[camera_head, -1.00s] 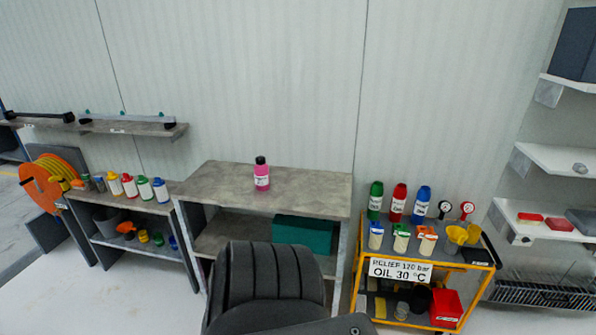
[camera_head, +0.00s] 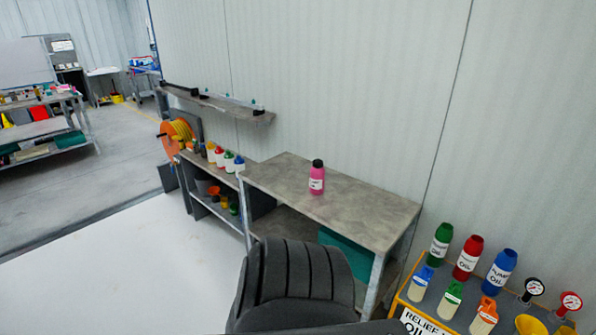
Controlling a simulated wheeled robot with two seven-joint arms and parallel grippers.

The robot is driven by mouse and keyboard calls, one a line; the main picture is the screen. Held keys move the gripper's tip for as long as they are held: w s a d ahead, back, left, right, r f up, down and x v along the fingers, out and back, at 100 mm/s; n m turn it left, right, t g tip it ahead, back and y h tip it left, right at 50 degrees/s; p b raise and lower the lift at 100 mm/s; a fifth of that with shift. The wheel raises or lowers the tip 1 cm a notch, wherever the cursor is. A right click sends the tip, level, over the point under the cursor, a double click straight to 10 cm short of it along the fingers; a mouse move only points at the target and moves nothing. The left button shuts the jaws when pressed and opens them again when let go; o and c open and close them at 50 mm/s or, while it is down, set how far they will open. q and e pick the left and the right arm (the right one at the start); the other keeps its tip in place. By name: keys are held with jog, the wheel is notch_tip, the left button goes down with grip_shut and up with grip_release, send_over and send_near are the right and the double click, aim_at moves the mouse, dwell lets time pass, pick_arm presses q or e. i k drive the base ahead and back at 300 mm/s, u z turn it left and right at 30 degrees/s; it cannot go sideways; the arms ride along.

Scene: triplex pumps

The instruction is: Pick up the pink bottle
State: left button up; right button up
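The pink bottle (camera_head: 317,179) has a black cap and a white label. It stands upright on the grey stone-like top of a workbench (camera_head: 365,206), near the middle of the view, with clear space around it. Neither of my grippers shows in the head view, so I cannot see whether they are open or shut.
A yellow cart (camera_head: 408,310) with green, red and blue oil bottles is at lower right. A lower shelf unit (camera_head: 215,172) with several bottles is left. Open white floor (camera_head: 110,270) lies at lower left.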

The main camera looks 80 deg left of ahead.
aim_at(317, 175)
jog(key=u, duration=0.9)
jog(key=i, duration=0.85)
jog(key=u, duration=0.95)
